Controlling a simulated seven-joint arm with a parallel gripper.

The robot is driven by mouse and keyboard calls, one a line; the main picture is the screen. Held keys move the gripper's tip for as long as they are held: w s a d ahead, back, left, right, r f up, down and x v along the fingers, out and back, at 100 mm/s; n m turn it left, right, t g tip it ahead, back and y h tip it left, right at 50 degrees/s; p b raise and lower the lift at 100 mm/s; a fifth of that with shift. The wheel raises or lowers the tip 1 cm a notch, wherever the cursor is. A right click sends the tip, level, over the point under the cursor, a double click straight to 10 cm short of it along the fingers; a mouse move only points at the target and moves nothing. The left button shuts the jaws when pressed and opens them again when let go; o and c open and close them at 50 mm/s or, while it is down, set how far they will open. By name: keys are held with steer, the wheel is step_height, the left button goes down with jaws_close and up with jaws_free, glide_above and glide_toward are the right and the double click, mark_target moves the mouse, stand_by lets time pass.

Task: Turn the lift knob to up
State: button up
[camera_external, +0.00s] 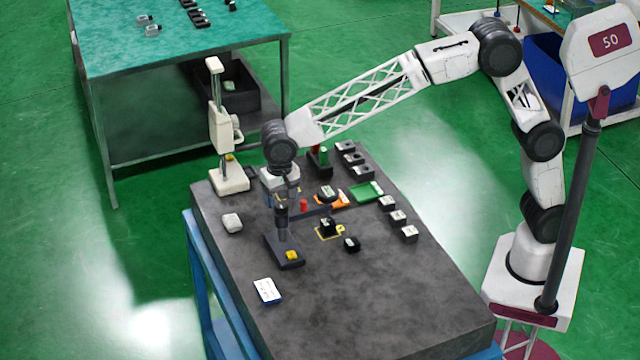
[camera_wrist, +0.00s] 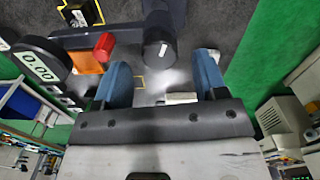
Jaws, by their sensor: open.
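A dark round knob (camera_wrist: 157,52) with a short white mark on its top shows in the wrist view; it looks like the lift knob, though no label can be read. The knob lies just beyond the fingertips; contact cannot be told. In the external view my gripper (camera_external: 283,197) points down over a dark post (camera_external: 281,218) on a dark base, and partly hides what is under it.
A red cylinder (camera_wrist: 104,46) and a round 0.00 display (camera_wrist: 41,65) are left of the knob. A white stand (camera_external: 229,180) rises at the table's back left. Several small blocks (camera_external: 397,216) line the right.

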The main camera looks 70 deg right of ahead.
steer(key=shift+f, duration=1.25)
steer(key=shift+c, duration=0.5)
steer(key=c, duration=0.8)
steer(key=shift+c, duration=0.2)
